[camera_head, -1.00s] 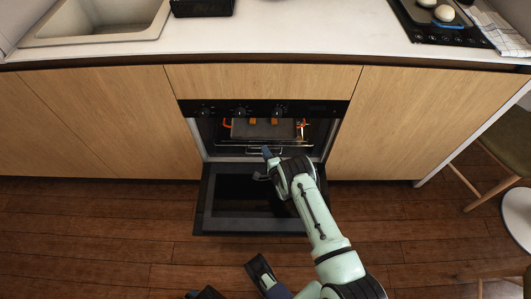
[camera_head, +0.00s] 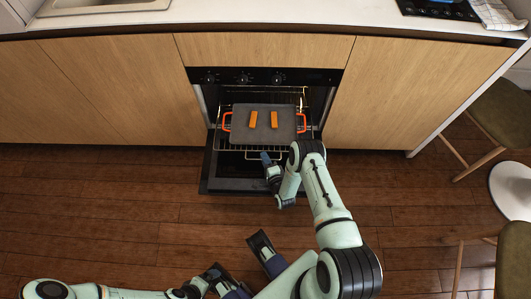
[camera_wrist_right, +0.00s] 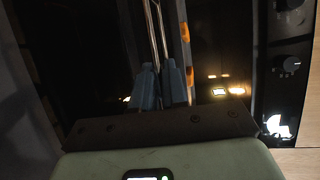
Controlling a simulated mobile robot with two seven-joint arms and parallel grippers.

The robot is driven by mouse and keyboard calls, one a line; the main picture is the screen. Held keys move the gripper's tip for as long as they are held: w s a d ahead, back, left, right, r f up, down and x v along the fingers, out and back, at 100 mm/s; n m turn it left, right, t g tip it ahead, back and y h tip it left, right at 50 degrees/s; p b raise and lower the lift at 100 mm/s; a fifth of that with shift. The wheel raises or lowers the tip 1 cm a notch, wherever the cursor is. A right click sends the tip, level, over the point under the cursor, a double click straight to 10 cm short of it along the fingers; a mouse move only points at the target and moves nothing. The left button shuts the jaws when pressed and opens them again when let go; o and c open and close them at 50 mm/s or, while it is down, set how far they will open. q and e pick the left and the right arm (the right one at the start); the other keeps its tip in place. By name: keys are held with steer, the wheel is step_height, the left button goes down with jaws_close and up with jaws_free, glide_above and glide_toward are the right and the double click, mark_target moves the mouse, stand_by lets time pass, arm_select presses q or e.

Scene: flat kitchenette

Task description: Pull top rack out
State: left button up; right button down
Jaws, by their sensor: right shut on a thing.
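The top rack (camera_head: 236,149), a wire shelf, is out of the oven (camera_head: 262,77) over the lowered door. A dark griddle tray (camera_head: 262,135) with orange handles lies on it and carries two orange bars (camera_head: 253,119). My right gripper (camera_head: 267,160) is shut on the rack's front edge, near its middle. In the right wrist view, the blue fingers (camera_wrist_right: 163,80) close around the rack's thin wires (camera_wrist_right: 155,28). My left gripper (camera_head: 240,262) is low in the head view, its two dark fingers apart and empty, away from the oven.
The lowered oven door (camera_head: 225,186) lies under the rack. Wooden cabinets (camera_head: 110,90) flank the oven, with a pale counter (camera_head: 270,18) above. Stools (camera_head: 500,110) stand at the right. The wooden floor (camera_head: 120,210) in front is clear.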

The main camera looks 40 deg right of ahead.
arm_select(q)
steer(key=shift+s+a+r, duration=0.1)
steer(key=shift+s, duration=0.2)
arm_select(e)
steer(key=shift+s+a, duration=0.25)
steer(key=shift+s, duration=0.15)
steer(key=c, duration=1.2)
jaws_free()
steer(key=shift+c, duration=0.2)
arm_select(q)
steer(key=shift+s+r+g+p, duration=0.15)
steer(key=shift+s+r+p, duration=0.2)
steer(key=shift+r+p, duration=0.25)
steer(key=shift+s+r+g+p, duration=0.15)
steer(key=shift+s+r+p, duration=0.15)
steer(key=shift+r+p, duration=0.25)
arm_select(e)
steer(key=v, duration=1.3)
steer(key=shift+s, duration=0.15)
steer(key=shift+a+r, duration=0.15)
